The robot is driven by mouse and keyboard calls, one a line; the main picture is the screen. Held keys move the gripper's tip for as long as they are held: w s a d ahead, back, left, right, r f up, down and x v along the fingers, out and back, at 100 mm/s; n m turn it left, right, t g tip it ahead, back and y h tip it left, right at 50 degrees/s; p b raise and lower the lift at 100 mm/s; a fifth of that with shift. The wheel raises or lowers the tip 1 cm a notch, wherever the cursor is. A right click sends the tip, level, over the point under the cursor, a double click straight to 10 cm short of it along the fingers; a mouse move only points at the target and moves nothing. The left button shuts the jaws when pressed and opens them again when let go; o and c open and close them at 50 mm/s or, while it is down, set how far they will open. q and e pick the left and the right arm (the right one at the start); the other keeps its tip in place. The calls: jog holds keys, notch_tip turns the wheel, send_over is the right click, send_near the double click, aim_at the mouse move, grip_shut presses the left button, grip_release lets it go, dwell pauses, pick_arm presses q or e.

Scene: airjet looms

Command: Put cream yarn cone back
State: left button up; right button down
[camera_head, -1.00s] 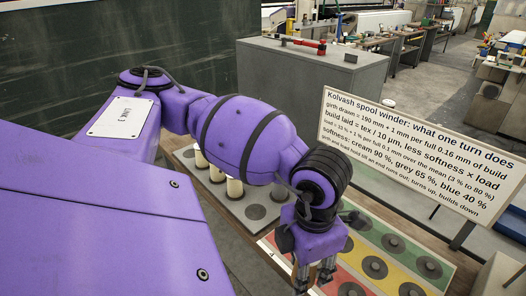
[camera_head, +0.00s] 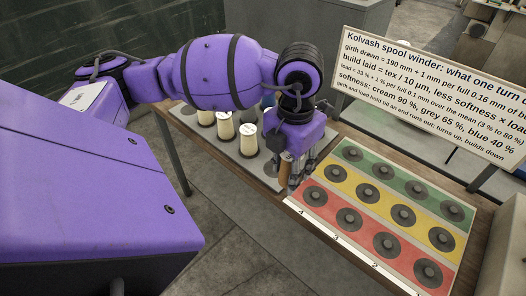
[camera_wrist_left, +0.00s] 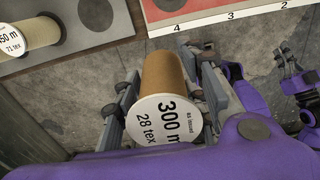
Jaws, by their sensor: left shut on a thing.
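My left gripper (camera_head: 290,177) is shut on a tan-brown yarn cone (camera_head: 284,172). In the left wrist view the gripper (camera_wrist_left: 172,92) has its fingers on both sides of this cone (camera_wrist_left: 164,72), whose white end label reads 300 m, 28 tex. The cone is by the table's front edge, between the grey board (camera_head: 205,139) and the coloured mat (camera_head: 289,201). Several cream cones with white tops, one of them a near cone (camera_head: 248,143), stand upright on the grey board. Purple and dark parts at the right of the wrist view look like my right gripper (camera_wrist_left: 299,72); its jaws are unclear.
The mat has green, yellow and red rows of dark round holders (camera_head: 349,218), all empty where visible. A sign (camera_head: 435,90) stands behind the mat. A grey cabinet (camera_head: 340,35) is at the back. Floor lies open in front of the table.

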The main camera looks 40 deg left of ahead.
pick_arm(q)
jog(key=shift+a, duration=0.25)
jog(key=shift+w+a+f, duration=0.15)
jog(key=shift+w+a, duration=0.1)
jog(key=w+a+f, duration=0.8)
jog(key=shift+w+a+f, duration=0.25)
jog(key=shift+w+a, duration=0.15)
jog(key=shift+w+a+f, duration=0.15)
jog(key=shift+a+f, duration=0.05)
jog(key=shift+f, duration=0.2)
jog(key=shift+w+a+f, duration=0.15)
jog(key=shift+f, duration=0.2)
notch_tip(320, 180, down, 2)
jog(key=shift+f, duration=0.35)
